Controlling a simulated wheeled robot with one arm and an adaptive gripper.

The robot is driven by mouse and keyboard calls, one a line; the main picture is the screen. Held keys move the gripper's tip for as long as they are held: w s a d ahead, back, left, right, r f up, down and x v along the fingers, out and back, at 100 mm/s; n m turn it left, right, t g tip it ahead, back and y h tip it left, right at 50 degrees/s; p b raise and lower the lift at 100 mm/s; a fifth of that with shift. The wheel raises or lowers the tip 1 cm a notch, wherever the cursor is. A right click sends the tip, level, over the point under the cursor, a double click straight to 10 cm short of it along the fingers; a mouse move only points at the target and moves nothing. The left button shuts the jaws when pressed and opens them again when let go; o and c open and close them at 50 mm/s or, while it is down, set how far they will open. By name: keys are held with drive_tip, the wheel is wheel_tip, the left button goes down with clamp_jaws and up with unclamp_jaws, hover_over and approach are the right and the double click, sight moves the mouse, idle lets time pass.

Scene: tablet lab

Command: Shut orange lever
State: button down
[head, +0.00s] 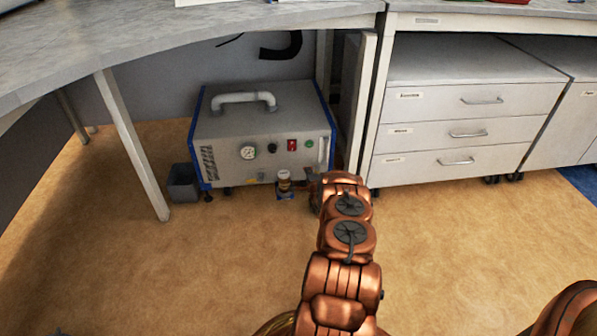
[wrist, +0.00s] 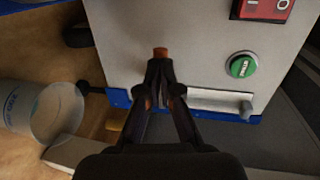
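An orange piece that looks like the lever (wrist: 160,52) shows at the front of the grey machine in the wrist view, right at the tips of my gripper. My gripper (wrist: 160,66) has its two dark fingers brought together at the tips, with no clear gap. Whether the tips touch the lever or stop just short of it is hard to tell. The machine (head: 262,125) stands under the bench in the head view, with a gauge, a black knob, a red switch and a green button. My arm hides the lever and gripper there.
A green button (wrist: 242,65) and red switch (wrist: 264,9) are to the right. A dark bin (head: 183,183) stands left of the machine, drawers (head: 465,115) to the right. Open floor lies in front.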

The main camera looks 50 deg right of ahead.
drive_tip(key=shift+w+d+r, duration=0.2)
drive_tip(key=shift+w+d, duration=0.05)
drive_tip(key=shift+d, duration=0.05)
drive_tip(key=a+p+v, duration=0.1)
drive_tip(key=p+v, duration=0.4)
drive_tip(key=v, duration=0.9)
drive_tip(key=shift+w+f, duration=0.2)
drive_tip(key=shift+w, duration=0.05)
